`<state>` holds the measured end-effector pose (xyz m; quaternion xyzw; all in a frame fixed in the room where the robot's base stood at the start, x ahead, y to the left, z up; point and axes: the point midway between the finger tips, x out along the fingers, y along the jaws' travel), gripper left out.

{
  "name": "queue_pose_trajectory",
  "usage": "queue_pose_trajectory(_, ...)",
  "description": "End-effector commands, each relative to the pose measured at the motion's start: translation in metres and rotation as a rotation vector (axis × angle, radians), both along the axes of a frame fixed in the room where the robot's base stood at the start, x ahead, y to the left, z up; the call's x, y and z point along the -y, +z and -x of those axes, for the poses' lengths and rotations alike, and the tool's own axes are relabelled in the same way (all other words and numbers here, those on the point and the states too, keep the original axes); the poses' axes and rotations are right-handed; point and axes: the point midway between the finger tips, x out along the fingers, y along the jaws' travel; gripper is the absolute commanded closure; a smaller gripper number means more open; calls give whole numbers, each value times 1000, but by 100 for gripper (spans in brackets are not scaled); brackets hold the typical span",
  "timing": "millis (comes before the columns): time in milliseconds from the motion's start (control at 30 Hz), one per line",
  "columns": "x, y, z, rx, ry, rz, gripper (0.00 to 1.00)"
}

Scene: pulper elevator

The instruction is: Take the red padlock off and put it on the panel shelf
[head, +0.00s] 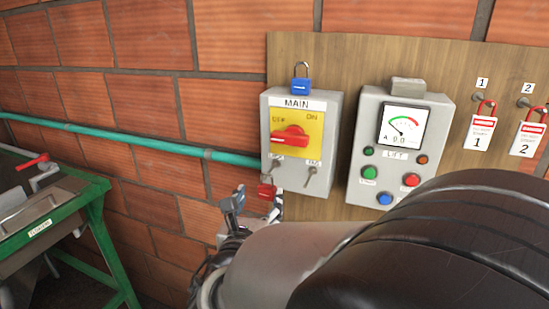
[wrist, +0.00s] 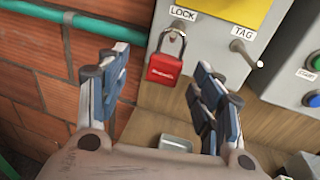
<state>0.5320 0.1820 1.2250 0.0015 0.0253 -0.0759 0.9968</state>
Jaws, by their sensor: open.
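The red padlock (wrist: 165,68) hangs upright by its shackle at the point labelled LOCK on the lower left of the grey MAIN box (head: 337,108). It also shows small in the head view (head: 266,190). My gripper (wrist: 160,75) is open and empty, with one finger on each side of the padlock in the wrist view, and visible gaps between. In the head view my gripper (head: 256,203) is below the box, partly behind my arm. A small grey tray (wrist: 176,143) shows below the padlock; I cannot tell whether it is the panel shelf.
A blue padlock (head: 301,87) sits on top of the MAIN box, above its red switch handle (head: 290,138). A tag holder (wrist: 244,54) sticks out right of the padlock. The LIFT box (head: 397,150) is at right. A teal pipe (head: 150,145) runs along the brick wall.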

Motion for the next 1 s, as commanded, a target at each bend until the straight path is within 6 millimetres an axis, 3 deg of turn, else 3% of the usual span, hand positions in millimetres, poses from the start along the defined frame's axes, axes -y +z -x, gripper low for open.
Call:
queue_pose_trajectory(400,16,-2,-47,0,-1,0,40)
queue_pose_trajectory(700,16,-1,-52,0,0,-1,40)
queue_pose_trajectory(1000,15,-1,-51,0,0,-1,60)
